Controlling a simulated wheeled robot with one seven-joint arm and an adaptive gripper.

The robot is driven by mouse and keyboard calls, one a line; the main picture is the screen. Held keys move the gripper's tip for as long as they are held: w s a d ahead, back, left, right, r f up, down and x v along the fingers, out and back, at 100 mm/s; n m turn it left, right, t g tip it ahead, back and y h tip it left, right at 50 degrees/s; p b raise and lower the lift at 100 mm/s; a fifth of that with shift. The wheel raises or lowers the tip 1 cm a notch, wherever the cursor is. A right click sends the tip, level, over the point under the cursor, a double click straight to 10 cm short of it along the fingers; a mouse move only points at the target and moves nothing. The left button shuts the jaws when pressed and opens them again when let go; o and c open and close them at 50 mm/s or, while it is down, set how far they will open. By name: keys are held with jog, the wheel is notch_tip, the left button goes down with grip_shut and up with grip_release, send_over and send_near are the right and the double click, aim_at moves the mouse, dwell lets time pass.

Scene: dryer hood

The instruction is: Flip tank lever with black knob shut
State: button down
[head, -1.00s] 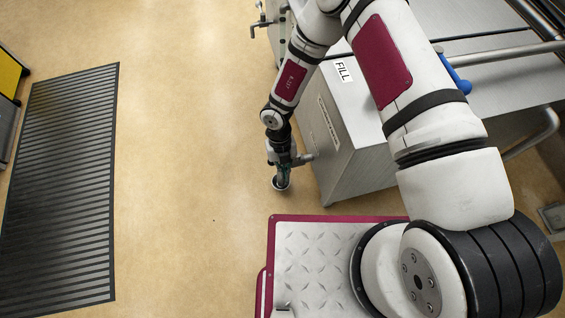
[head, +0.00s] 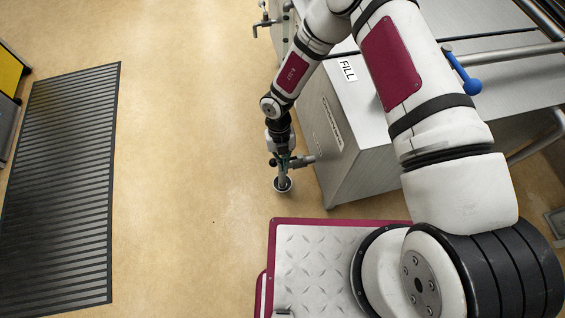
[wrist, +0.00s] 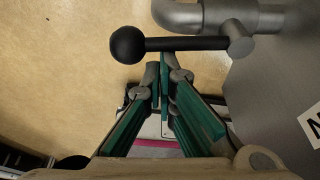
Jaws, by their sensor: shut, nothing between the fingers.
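The tank lever is a dark rod (wrist: 185,43) with a round black knob (wrist: 128,45) at its left end in the wrist view. Its right end joins a grey pivot (wrist: 239,40) under a bent metal pipe (wrist: 215,14). The rod lies crosswise in that picture. My gripper (wrist: 165,68) has green-padded fingers, shut and empty. Its tips are close to the rod between knob and pivot; I cannot tell whether they touch. In the head view my gripper (head: 284,162) is at the pipe on the tank's left side, with the knob (head: 273,162) just left of it.
A blue-handled lever (head: 463,76) is farther right. Open floor and a ribbed black mat (head: 62,190) lie to the left.

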jog(key=shift+w+a+m+p, duration=0.1)
jog(key=shift+w+m+p, duration=0.05)
jog(key=shift+m+p, duration=0.2)
jog(key=shift+w+a+m+y+p, duration=0.25)
jog(key=shift+w+m+y+p, duration=0.25)
jog(key=shift+m, duration=0.45)
jog(key=shift+w+a+p, duration=0.25)
jog(key=shift+w+p, duration=0.05)
jog(key=shift+w, duration=0.65)
